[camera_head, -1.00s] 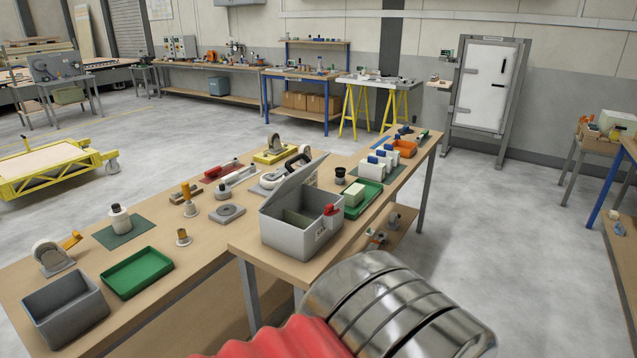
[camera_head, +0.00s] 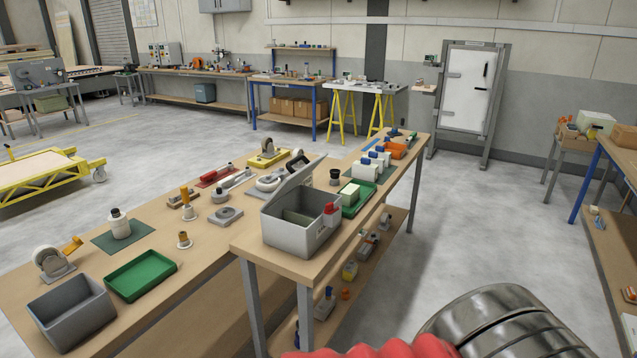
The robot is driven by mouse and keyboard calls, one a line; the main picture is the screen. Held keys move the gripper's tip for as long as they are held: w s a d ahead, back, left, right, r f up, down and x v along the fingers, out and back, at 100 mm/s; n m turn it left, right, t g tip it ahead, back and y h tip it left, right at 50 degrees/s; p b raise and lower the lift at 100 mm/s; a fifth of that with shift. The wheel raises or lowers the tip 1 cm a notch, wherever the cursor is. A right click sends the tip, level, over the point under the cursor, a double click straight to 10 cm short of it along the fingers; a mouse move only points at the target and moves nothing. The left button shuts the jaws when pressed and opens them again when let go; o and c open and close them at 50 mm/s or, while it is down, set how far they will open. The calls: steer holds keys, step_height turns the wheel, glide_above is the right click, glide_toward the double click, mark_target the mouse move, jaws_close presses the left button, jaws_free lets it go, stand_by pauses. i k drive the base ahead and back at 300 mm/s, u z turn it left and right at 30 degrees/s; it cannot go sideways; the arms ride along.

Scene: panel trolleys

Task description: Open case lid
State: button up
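A grey case (camera_head: 290,233) stands on the near end of the right-hand wooden bench. Its grey lid (camera_head: 291,189) is partly raised and tilted, leaving a gap into the case. A red latch (camera_head: 331,208) sits on the case's right side. My arm shows as a red ribbed sleeve and a shiny metal link at the bottom right, apart from the case. My gripper is not in view.
The bench (camera_head: 265,260) also holds a green tray (camera_head: 359,203) with a pale block, white items and an orange bin (camera_head: 396,150). The left bench carries an open grey bin (camera_head: 70,314) and a green tray (camera_head: 141,273). The floor (camera_head: 470,230) to the right is clear.

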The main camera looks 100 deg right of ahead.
mark_target(297, 178)
steer(key=z, duration=3.45)
steer(key=i, duration=1)
